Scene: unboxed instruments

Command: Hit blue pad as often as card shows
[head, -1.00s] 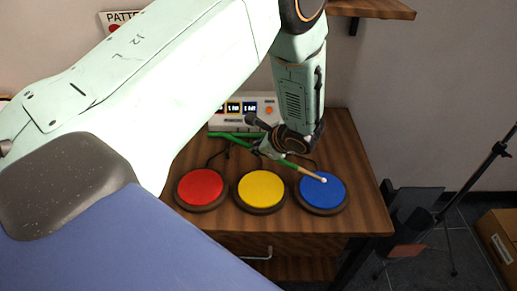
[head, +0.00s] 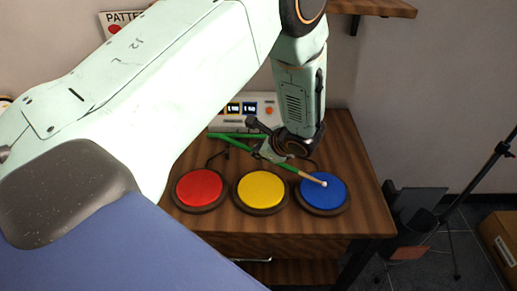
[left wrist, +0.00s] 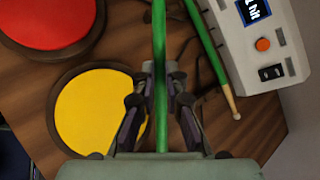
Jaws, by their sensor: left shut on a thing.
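My left gripper (head: 268,152) is shut on a green drumstick (head: 287,167), which also shows between the fingers in the left wrist view (left wrist: 160,60). The stick's pale wooden tip is over the blue pad (head: 322,194); I cannot tell whether it touches. The yellow pad (head: 261,189) and red pad (head: 199,187) stand in a row to its left. A card (head: 112,18) reading "PATTE..." is on the wall, mostly hidden by my left arm. A white module (head: 227,121) with small displays stands behind the pads; one display reads "1 hit" in the left wrist view. My right gripper is out of view.
A second green stick (left wrist: 210,50) lies beside the module. Dark cables run behind the pads on the wooden table (head: 360,170). A shelf (head: 370,8) is above right. A black stand (head: 470,185) and a cardboard box (head: 500,232) are on the floor at right.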

